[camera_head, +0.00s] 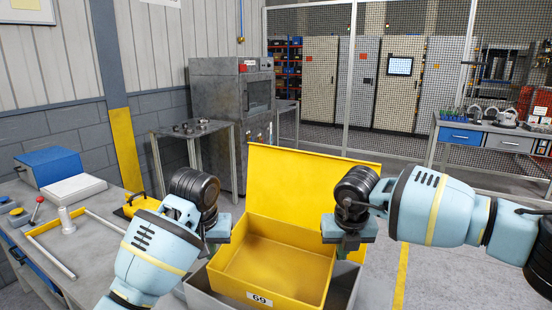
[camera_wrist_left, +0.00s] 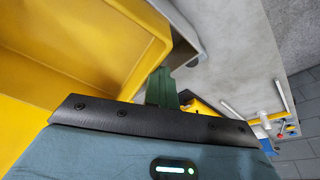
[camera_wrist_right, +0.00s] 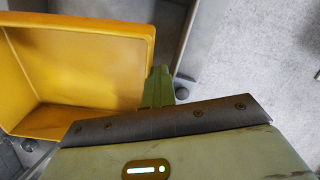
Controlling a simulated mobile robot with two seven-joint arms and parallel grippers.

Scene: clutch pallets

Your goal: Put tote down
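A yellow open tote (camera_head: 273,268) with a "69" label on its front sits level between my grippers, over a grey container (camera_head: 343,288). Whether it rests there or is held up, I cannot tell. My left gripper (camera_head: 221,228) is at its left wall; in the left wrist view its green fingers (camera_wrist_left: 161,88) are together beside the yellow wall (camera_wrist_left: 140,70). My right gripper (camera_head: 343,230) is at the right wall; in the right wrist view its fingers (camera_wrist_right: 159,86) are together just outside the wall (camera_wrist_right: 140,65). Both contacts are partly hidden.
A larger upright yellow panel (camera_head: 300,180) stands directly behind the tote. A grey workbench (camera_head: 85,255) with a blue box (camera_head: 48,166) is at left. A grey machine (camera_head: 225,110) stands at the back. Grey floor (camera_head: 440,270) is open at right.

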